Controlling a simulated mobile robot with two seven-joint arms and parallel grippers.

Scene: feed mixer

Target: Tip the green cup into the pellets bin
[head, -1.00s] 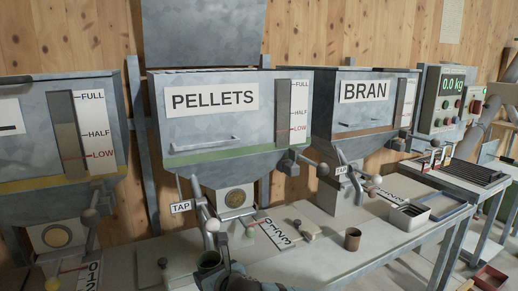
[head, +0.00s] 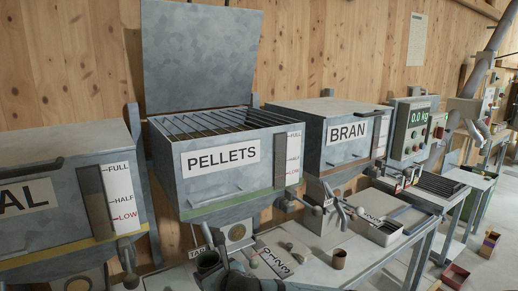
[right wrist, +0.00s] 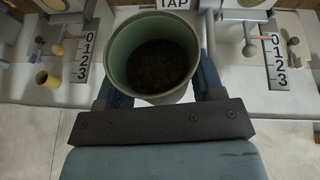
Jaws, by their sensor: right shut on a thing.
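The green cup (head: 207,268) is at the lower middle of the head view, below the pellets bin's front. In the right wrist view the cup (right wrist: 150,88) is seen from above, upright, with dark brown stuff inside. My right gripper (right wrist: 160,84) is shut on it, one finger on each side. In the head view only a little of the gripper (head: 226,272) shows. The pellets bin (head: 222,185) is a grey hopper labelled PELLETS. Its lid (head: 202,60) stands raised at the back, and a barred grate (head: 215,125) covers the top. My left gripper is out of view.
The bran bin (head: 320,150), its top closed, stands to the right. Another hopper (head: 60,190) stands to the left. A tap handle (head: 310,206) juts out near the bran bin.

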